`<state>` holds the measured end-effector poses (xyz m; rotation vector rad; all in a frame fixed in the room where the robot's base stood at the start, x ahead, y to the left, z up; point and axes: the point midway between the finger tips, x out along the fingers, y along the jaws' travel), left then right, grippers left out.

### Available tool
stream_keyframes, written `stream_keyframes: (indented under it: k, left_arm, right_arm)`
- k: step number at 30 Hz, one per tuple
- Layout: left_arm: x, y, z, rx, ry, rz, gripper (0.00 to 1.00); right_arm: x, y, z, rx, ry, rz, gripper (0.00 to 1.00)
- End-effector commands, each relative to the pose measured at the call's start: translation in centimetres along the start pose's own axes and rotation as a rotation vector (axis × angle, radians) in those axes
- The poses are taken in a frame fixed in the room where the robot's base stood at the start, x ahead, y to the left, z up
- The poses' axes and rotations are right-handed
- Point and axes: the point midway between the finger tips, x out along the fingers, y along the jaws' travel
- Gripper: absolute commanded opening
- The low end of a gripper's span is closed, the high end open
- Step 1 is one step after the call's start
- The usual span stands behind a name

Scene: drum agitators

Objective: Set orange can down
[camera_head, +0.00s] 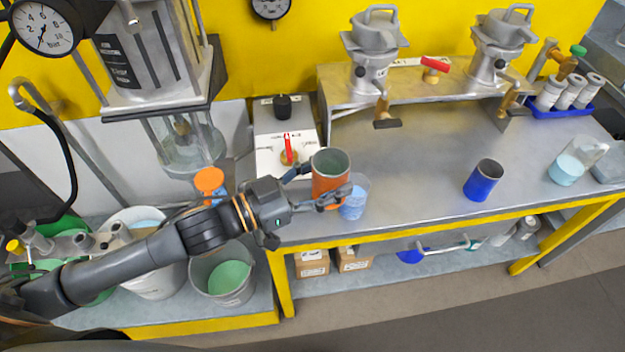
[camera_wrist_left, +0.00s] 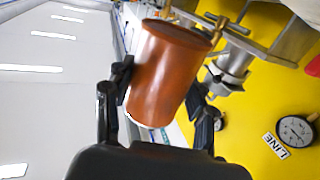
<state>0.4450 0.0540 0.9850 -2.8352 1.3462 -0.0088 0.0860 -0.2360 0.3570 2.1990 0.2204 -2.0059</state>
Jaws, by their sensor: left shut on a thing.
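The orange can (camera_head: 329,180) is an open-topped cylinder with a dark grey-green inside. My left gripper (camera_head: 322,192) is shut on it near the left end of the grey bench. In the left wrist view the can (camera_wrist_left: 168,75) stands between the two fingers of the gripper (camera_wrist_left: 160,105), slightly tilted in that picture. I cannot tell whether its base touches the bench top. A clear beaker with blue contents (camera_head: 353,202) stands just right of the can, partly behind the fingers. My right gripper is not in view.
A control box with a red lever (camera_head: 287,150) is behind the gripper. The bench middle is clear.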

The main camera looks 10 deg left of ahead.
Motion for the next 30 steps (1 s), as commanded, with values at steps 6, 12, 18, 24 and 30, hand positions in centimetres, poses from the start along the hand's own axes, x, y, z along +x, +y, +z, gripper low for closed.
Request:
stream_keyframes:
  k: [6,12,18,24,30]
  left_arm:
    - [1.6,0.3,-0.6,0.007,0.003,0.094,0.22]
    - [2.9,0.7,-0.9,0.002,0.007,0.165,0.22]
    - [3.4,0.9,-1.0,0.001,0.004,0.204,0.22]
    - [3.6,0.9,-1.0,-0.002,0.002,0.215,0.22]
    - [3.6,0.9,-1.0,-0.002,0.002,0.214,0.22]
  right_arm:
    - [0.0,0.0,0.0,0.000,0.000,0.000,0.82]
    - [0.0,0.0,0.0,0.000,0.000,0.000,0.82]
    - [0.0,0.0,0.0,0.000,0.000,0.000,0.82]
    - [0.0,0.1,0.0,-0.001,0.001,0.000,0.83]
    - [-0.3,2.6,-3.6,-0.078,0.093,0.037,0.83]
